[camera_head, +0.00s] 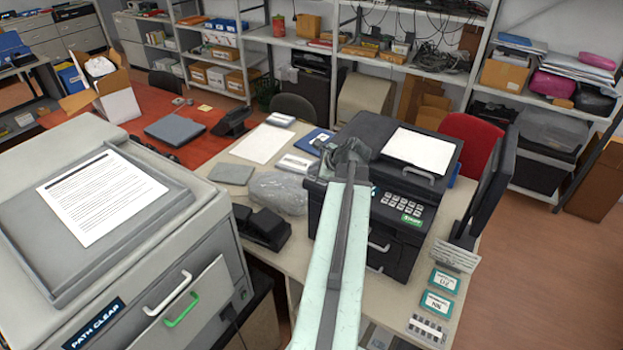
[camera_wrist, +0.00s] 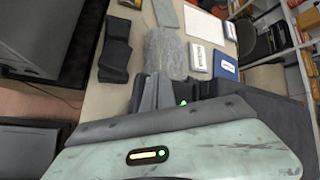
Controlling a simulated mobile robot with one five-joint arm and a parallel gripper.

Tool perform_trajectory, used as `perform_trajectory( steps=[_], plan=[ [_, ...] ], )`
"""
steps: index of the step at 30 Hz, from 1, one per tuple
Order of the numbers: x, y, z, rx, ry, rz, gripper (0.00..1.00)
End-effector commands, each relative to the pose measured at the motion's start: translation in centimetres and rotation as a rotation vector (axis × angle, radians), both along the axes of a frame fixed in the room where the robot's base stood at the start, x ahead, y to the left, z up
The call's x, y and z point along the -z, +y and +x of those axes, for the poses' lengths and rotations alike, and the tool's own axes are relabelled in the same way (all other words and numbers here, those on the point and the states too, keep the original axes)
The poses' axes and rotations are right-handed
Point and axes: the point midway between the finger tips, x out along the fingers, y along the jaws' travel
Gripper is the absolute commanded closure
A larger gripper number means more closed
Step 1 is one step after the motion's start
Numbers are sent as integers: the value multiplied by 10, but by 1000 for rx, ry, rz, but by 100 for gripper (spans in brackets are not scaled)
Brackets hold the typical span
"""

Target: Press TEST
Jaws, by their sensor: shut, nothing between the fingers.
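A black printer (camera_head: 425,172) stands on the beige desk (camera_head: 283,262), with a white sheet on its top. Its front panel has a keypad of several pale keys (camera_head: 404,199) and a green label (camera_head: 411,220). I cannot read a TEST marking on any key. My gripper (camera_head: 350,150) is shut and empty, at the left side of the printer in the picture, left of the keypad. My pale arm hides part of the printer's front. In the wrist view my dark fingers (camera_wrist: 157,90) are together, with a small green light (camera_wrist: 183,103) just beside them.
A large grey copier (camera_head: 150,240) with a PATH CLEAR sign (camera_head: 95,322) stands at left. A clear plastic bag (camera_head: 277,192) and a black device (camera_head: 262,228) lie left of the printer. A dark monitor (camera_head: 487,185) and teal-edged cards (camera_head: 437,304) are at right.

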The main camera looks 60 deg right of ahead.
Motion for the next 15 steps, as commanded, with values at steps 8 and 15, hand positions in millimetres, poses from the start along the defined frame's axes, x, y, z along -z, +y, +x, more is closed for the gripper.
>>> perform_trajectory(
  steps=[8, 15],
  plan=[
    [0, 0, 0, 0, 0, 0, 100],
    [8, 0, 1, -1, 0, -1, 100]
  ],
)
